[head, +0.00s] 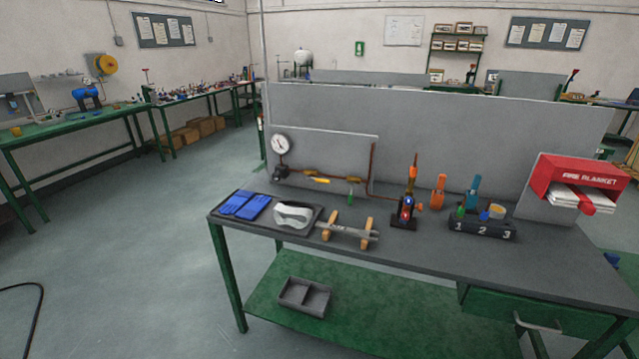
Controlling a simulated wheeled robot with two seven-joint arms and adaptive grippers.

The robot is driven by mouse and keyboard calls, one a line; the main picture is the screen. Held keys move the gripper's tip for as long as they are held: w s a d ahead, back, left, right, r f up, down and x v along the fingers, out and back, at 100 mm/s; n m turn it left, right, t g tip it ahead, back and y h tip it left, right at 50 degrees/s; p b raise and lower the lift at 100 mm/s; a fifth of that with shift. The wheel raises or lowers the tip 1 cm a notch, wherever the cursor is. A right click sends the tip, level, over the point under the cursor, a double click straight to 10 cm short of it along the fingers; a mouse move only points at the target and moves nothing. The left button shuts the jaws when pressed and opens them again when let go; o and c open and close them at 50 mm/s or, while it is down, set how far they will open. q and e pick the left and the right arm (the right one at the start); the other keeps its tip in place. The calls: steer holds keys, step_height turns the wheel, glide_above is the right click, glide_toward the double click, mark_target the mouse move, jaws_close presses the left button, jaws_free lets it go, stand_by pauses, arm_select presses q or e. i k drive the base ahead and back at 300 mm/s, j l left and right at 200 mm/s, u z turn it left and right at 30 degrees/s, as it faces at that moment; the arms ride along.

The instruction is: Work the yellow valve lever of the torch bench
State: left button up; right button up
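The torch bench (400,262) stands ahead, with a dark grey top on green legs. A copper pipe line runs along its grey back panel, from a round white gauge (281,145) at the left toward a torch (406,208) on a dark stand. A small yellow lever (320,180) sits on this line, lying nearly level just below the pipe. Neither of my grippers shows in the head view.
Blue gloves (243,205), white goggles (294,214) and a tool on wooden rests (347,231) lie along the front. A numbered block (481,227) and red fire blanket box (580,180) are at right. Floor at left is clear, except for a black cable (38,310).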

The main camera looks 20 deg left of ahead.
mark_target(319, 180)
steer(key=i+u, duration=0.4)
steer(key=i+l+u, duration=0.2)
steer(key=i+u, duration=0.15)
steer(key=i+l+u, duration=0.25)
steer(key=i+u, duration=0.15)
